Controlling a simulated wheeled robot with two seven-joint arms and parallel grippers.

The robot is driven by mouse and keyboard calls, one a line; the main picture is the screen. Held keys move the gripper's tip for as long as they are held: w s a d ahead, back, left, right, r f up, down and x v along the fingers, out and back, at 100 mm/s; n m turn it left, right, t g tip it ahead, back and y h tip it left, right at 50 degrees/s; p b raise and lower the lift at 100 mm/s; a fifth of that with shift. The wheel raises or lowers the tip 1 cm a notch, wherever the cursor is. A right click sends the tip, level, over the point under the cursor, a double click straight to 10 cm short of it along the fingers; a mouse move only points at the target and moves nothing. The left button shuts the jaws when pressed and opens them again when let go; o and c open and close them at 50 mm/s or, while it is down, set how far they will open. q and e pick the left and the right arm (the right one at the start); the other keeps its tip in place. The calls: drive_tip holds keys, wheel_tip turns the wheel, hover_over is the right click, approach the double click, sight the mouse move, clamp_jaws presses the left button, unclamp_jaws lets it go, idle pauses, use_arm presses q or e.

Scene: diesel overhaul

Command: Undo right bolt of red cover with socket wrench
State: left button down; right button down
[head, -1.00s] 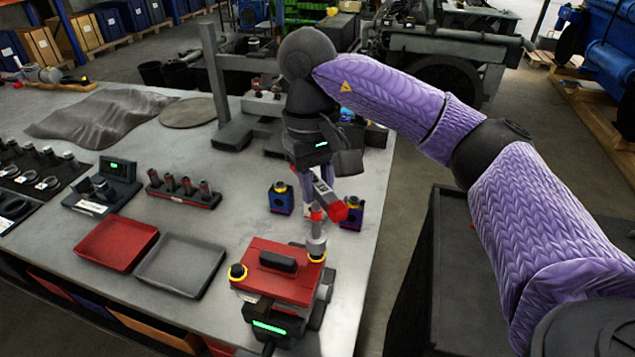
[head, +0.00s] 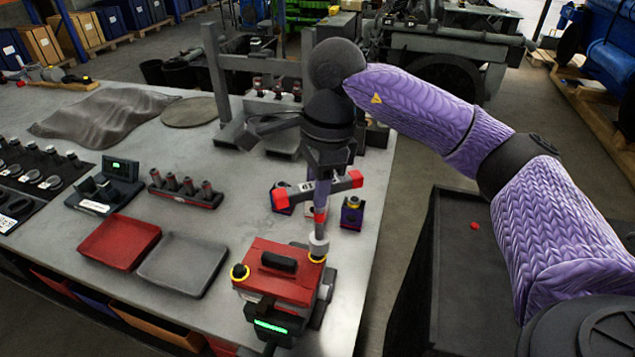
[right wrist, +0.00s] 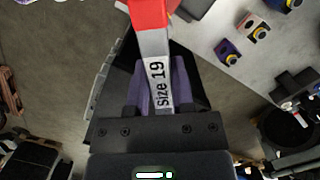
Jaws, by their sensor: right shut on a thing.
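The red cover (head: 272,256) sits on a small block at the front of the bench, with a black handle on top. The socket wrench (head: 345,184) has red ends and stands upright over that bolt. My right gripper (head: 321,190) is shut on the wrench handle above the cover. In the right wrist view the handle, marked "Size 19" (right wrist: 157,82), lies between the fingers (right wrist: 158,88).
Several small blue and purple blocks (head: 352,214) stand behind the cover. A red tray (head: 118,243), a grey tray (head: 182,265) and a socket rack (head: 185,190) lie to the left. A dark frame (head: 215,75) stands at the back. Bench right of the cover is clear.

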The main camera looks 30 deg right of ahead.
drive_tip(key=m, duration=0.6)
drive_tip(key=shift+m+t, duration=0.4)
drive_tip(key=m+h+p, duration=0.1)
drive_tip(key=m, duration=0.5)
drive_tip(key=shift+w+m, duration=0.1)
drive_tip(key=shift+m, duration=0.2)
